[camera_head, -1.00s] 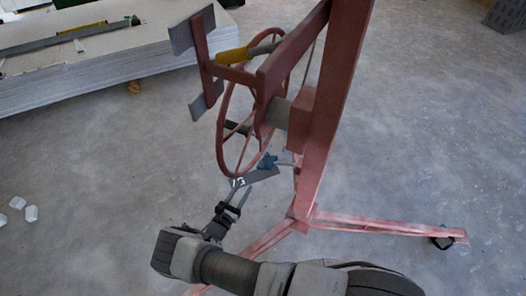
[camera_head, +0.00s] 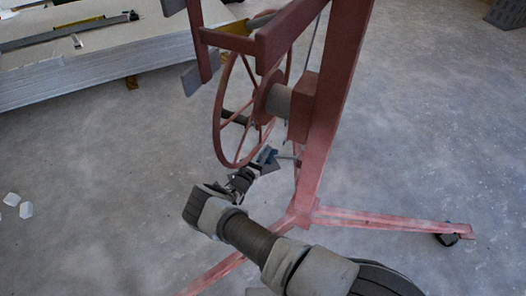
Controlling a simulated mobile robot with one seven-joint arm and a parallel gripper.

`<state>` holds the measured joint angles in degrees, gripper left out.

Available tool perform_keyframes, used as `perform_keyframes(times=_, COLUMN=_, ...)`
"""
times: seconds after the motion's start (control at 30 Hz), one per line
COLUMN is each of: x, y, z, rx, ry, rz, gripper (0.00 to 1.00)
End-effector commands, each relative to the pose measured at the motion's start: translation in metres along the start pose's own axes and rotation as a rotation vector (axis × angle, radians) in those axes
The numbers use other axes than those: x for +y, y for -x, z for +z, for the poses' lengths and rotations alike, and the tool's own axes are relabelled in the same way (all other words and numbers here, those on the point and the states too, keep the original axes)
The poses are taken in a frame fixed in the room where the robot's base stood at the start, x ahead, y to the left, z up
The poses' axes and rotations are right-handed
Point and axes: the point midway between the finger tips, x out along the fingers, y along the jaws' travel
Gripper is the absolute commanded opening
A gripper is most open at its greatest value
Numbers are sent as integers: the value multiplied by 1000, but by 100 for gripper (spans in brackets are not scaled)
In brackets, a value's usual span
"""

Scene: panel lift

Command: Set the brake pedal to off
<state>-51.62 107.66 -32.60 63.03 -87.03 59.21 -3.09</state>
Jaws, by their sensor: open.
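The brake pedal (camera_head: 269,155), a small blue-grey part, sits low on the red panel lift, beside the lower rim of its big spoked wheel (camera_head: 218,128). A thin bar links it toward the red mast (camera_head: 330,130). My gripper (camera_head: 257,166) is right at the pedal, coming from below and left, with its jaws open. The fingertips overlap the pedal in this view and partly hide it. I cannot tell whether they touch it. The pedal's exact tilt is too small to read.
The lift's red base legs (camera_head: 385,222) spread over the concrete floor, one ending in a dark caster (camera_head: 446,239). A stack of pale boards (camera_head: 95,62) lies at upper left. Small white pieces (camera_head: 19,206) lie at far left.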

Motion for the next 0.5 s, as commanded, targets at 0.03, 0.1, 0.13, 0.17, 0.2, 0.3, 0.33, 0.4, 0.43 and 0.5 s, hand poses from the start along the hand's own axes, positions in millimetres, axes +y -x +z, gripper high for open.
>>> perform_keyframes(times=0.03, x=0, y=-4, z=-1, rx=0, ry=-1, rz=-1, gripper=42)
perform_keyframes(times=0.1, x=0, y=-6, z=0, rx=0, ry=0, rz=0, gripper=42)
perform_keyframes(times=0.13, x=0, y=-7, z=0, rx=-1, ry=0, rz=0, gripper=42)
perform_keyframes(times=0.17, x=0, y=-8, z=0, rx=-1, ry=0, rz=0, gripper=42)
perform_keyframes(times=0.2, x=0, y=-8, z=1, rx=-1, ry=1, rz=1, gripper=42)
perform_keyframes(times=0.3, x=0, y=-8, z=1, rx=-1, ry=1, rz=1, gripper=42)
perform_keyframes(times=0.33, x=0, y=-8, z=1, rx=-1, ry=1, rz=1, gripper=42)
perform_keyframes(times=0.4, x=0, y=-8, z=1, rx=-1, ry=1, rz=1, gripper=39)
perform_keyframes(times=0.43, x=0, y=-8, z=1, rx=-1, ry=1, rz=1, gripper=33)
perform_keyframes(times=0.5, x=0, y=-8, z=1, rx=-1, ry=1, rz=1, gripper=21)
